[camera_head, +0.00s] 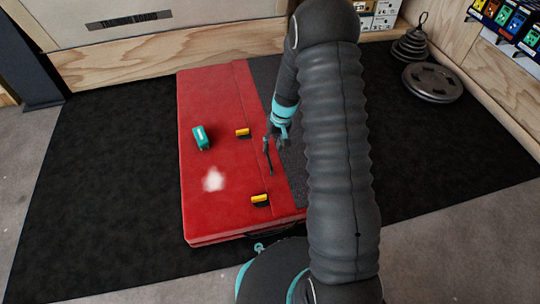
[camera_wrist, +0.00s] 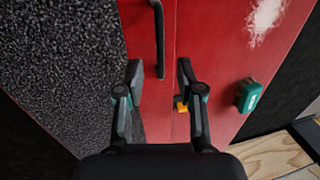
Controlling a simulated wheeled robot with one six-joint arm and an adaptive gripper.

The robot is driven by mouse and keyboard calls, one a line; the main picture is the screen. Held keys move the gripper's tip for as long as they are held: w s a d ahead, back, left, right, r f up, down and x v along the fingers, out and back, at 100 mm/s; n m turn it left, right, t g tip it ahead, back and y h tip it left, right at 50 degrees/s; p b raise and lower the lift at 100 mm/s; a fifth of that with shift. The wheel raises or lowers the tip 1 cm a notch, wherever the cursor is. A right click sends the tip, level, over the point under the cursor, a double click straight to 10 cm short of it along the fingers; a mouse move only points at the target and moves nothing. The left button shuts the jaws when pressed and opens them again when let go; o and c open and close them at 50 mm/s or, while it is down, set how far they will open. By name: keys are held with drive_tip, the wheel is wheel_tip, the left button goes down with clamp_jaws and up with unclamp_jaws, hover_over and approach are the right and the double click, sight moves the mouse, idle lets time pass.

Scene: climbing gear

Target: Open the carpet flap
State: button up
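The red crash pad (camera_head: 215,190) lies flat on the dark mat. Its grey carpet flap (camera_head: 290,165) lies flat along the right side, partly hidden by my arm; in the wrist view the carpet (camera_wrist: 60,50) fills the left. A black strap handle (camera_wrist: 159,40) runs along the red strip beside the carpet; it also shows in the head view (camera_head: 268,158). My gripper (camera_wrist: 160,72) is open above the red strip, with nothing seen between its fingers. The handle lies beyond the fingertips in the wrist view. In the head view my gripper (camera_head: 276,133) is near the handle's upper end.
Yellow-and-black buckles (camera_head: 243,133) (camera_head: 260,200) sit on the pad. A teal block (camera_head: 201,138) and a white chalk patch (camera_head: 213,180) are on its left half. Weight plates (camera_head: 432,82) lie at the upper right. The mat left of the pad is clear.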

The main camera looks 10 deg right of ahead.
sight(270, 154)
drive_tip(key=f, duration=0.3)
drive_tip(key=a+f, duration=0.1)
drive_tip(key=f, duration=0.1)
drive_tip(key=shift+a+f+b, duration=0.1)
drive_tip(key=shift+f+b, duration=0.3)
clamp_jaws()
